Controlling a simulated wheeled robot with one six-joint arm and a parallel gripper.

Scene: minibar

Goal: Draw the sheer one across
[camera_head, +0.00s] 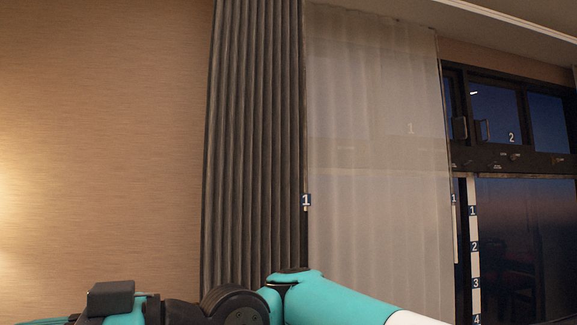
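The sheer curtain (375,160) is a pale, see-through panel hanging in the middle of the head view. It covers the left part of the window, and its right edge hangs near the dark window frame. My arm crosses the bottom of the picture in front of the curtains, with teal links and black joints. The end of my arm is at the lower left, mostly cut off by the bottom edge. I cannot make out the gripper's fingers, and nothing is seen held.
A dark grey pleated curtain (252,140) hangs left of the sheer one. Uncovered dark window panes (525,240) with handles and small number labels are at the right. A bare, lit wall (100,150) fills the left.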

